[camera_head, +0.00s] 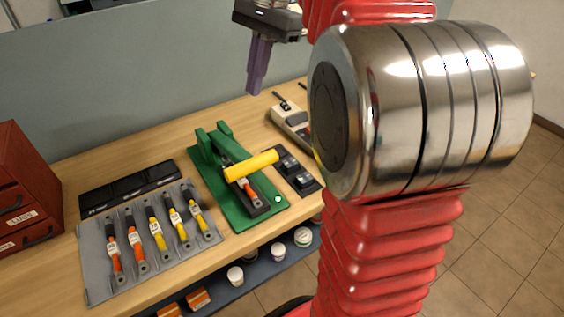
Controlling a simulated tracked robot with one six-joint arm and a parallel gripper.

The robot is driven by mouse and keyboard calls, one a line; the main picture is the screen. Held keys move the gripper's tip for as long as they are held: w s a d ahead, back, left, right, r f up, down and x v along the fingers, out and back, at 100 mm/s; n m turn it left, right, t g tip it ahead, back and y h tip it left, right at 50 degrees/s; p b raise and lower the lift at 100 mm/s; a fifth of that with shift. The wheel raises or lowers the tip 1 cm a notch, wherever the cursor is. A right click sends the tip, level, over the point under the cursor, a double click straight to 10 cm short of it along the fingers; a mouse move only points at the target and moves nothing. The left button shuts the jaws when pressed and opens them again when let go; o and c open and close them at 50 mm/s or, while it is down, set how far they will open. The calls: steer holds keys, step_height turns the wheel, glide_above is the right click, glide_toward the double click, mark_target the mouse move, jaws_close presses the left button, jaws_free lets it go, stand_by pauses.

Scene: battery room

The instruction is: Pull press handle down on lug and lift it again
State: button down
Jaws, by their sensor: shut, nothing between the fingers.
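A green press (262,215) stands on the wooden bench, with two upright green posts at its back end. Its yellow handle (250,166) lies crosswise above the dark bed of the press, low over it. A lug with an orange sleeve and white tag (248,187) lies in the press just under and in front of the handle; the handle hides part of it. My gripper (254,91) hangs above and behind the press, pointing down, with its purple fingers shut and empty. It is apart from the handle.
A grey mat (96,285) at left holds several orange and yellow lugs. Black trays (130,188) lie behind it. A red drawer cabinet (20,190) stands far left. A dark block (292,170) and a pale device (285,112) sit right of the press. My arm hides the right side.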

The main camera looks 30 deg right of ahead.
steer(key=s+a+f+n+t+h, duration=0.1)
steer(key=s+a+f+n+t, duration=0.1)
steer(key=s+a+f+n, duration=0.3)
steer(key=s+a+f+n+t+h, duration=0.2)
steer(key=s+a+f+n, duration=0.4)
steer(key=s+f+n, duration=0.3)
steer(key=s+f+t, duration=0.1)
steer(key=s, duration=0.2)
steer(key=shift+a+f, duration=0.25)
steer(key=shift+a, duration=0.05)
steer(key=shift+d, duration=0.1)
